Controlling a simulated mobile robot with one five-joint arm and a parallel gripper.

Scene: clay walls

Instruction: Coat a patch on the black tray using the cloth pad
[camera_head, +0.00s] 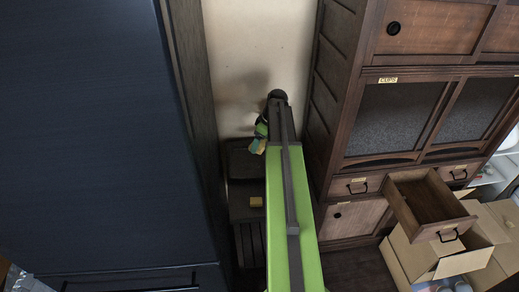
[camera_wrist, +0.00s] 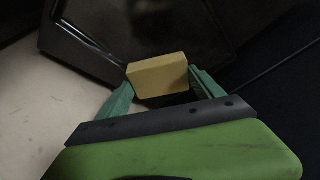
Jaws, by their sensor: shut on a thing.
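My gripper (camera_wrist: 161,80) is shut on a yellow-tan block-shaped pad (camera_wrist: 158,75), which sits between its two green fingertips. In the head view my gripper (camera_head: 259,145) is small and partly hidden by my arm, with a bit of tan at its tips. A dark, rimmed surface that looks like the black tray (camera_wrist: 85,48) lies beyond the pad in the wrist view. I cannot tell whether the pad touches it. In the head view a dark surface (camera_head: 243,165) lies below and left of the gripper.
A large dark blue cabinet (camera_head: 90,140) stands close on the left. A wooden cabinet (camera_head: 345,190) stands on the right, with an open drawer (camera_head: 427,198) above cardboard boxes (camera_head: 420,255). The gap between is narrow.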

